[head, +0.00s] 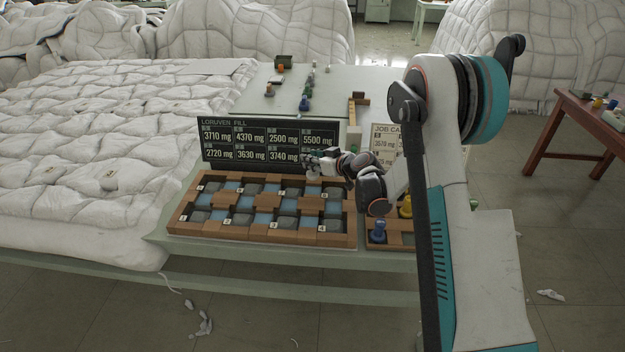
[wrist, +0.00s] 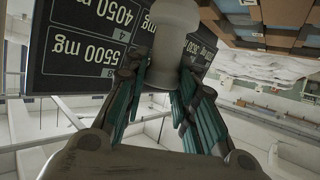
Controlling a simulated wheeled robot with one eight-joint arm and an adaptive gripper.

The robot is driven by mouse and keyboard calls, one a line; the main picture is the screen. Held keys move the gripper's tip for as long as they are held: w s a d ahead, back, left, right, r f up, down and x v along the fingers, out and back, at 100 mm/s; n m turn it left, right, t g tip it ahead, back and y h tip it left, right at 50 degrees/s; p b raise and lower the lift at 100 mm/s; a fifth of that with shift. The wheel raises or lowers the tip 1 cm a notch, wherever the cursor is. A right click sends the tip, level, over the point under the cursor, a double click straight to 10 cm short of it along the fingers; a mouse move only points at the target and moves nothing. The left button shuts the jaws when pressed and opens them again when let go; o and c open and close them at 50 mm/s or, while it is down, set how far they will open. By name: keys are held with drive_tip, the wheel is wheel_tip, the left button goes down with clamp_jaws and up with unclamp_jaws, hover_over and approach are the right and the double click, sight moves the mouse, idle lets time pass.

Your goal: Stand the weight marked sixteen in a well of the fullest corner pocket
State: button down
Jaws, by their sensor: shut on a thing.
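My gripper (head: 313,159) is shut on a pale, round-headed weight (wrist: 176,22), held in front of the fill board. Its marking does not show. The black board (head: 262,167), headed LORUVEN FILL, lists eight fills in mg; 5500 is the highest I can read, at upper right. In the wrist view the board (wrist: 75,45) appears upside down, with 5500 mg and 4050 mg legible. The wooden tray (head: 262,233) below has grey and blue wells and small number tags. My arm hides part of its back right corner.
Several small weights, including a blue one (head: 303,103), stand behind the board. A side tray right of the wells holds a blue weight (head: 378,230) and a yellow weight (head: 406,207). A job card (head: 386,139) stands beside the board. A white duvet (head: 80,150) lies left.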

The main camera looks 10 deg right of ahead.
sight(317, 176)
drive_tip(key=shift+f+b, duration=0.75)
drive_tip(key=shift+f, duration=2.4)
drive_tip(key=shift+f, duration=0.1)
drive_tip(key=c, duration=1.3)
unclamp_jaws()
